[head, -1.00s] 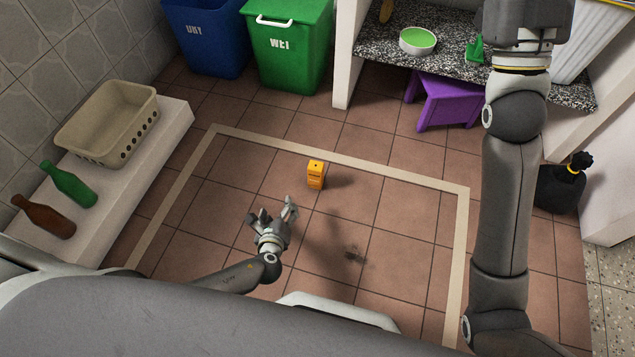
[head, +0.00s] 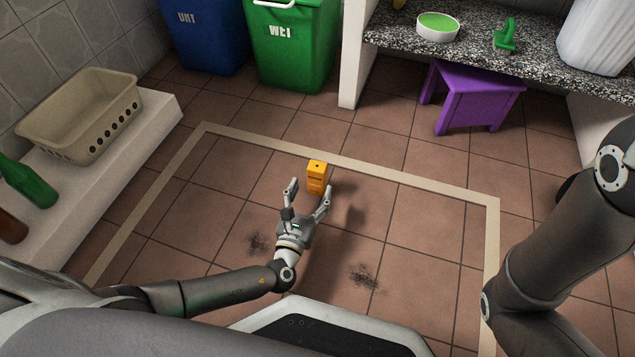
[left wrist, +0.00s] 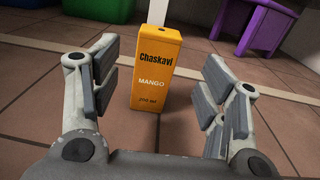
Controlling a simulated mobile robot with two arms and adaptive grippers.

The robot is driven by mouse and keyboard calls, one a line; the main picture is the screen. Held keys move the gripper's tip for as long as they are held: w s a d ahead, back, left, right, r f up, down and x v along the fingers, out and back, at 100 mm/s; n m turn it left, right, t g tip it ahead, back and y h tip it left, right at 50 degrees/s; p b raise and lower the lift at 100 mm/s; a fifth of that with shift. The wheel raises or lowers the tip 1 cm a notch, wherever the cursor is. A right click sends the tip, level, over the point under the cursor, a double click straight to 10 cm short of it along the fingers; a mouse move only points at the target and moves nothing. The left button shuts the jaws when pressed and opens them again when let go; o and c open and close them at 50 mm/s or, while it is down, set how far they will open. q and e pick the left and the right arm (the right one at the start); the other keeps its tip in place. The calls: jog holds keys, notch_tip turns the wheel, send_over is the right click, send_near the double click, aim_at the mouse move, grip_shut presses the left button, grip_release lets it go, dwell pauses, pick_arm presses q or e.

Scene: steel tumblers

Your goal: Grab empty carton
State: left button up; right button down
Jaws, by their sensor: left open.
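The carton (head: 317,176) is a small orange box standing upright on the tiled floor inside the pale outlined area. In the left wrist view the carton (left wrist: 157,70) reads "Chaskavi MANGO" and stands between and just beyond the fingers. My left gripper (head: 307,200) is open and low, its fingertips at the near side of the carton. In the left wrist view my left gripper (left wrist: 157,95) has its fingers spread wide, with a gap on each side of the carton. My right arm shows at the right edge of the head view, but its gripper is out of frame.
A blue bin (head: 205,35) and a green bin (head: 291,45) stand at the back. A purple stool (head: 475,98) stands under the granite counter (head: 470,48). A beige basket (head: 85,115) and bottles sit on a white ledge (head: 120,155) at left. Floor around the carton is clear.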

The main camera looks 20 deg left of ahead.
aim_at(315, 176)
pick_arm(q)
jog(key=shift+w+b, duration=0.4)
jog(key=shift+w, duration=0.85)
jog(key=w+b, duration=0.3)
jog(key=shift+w+a+r, duration=0.15)
jog(key=shift+w+r, duration=0.1)
jog(key=shift+w, duration=0.1)
jog(key=shift+w+r, duration=0.1)
jog(key=shift+w, duration=0.5)
jog(key=c, duration=1)
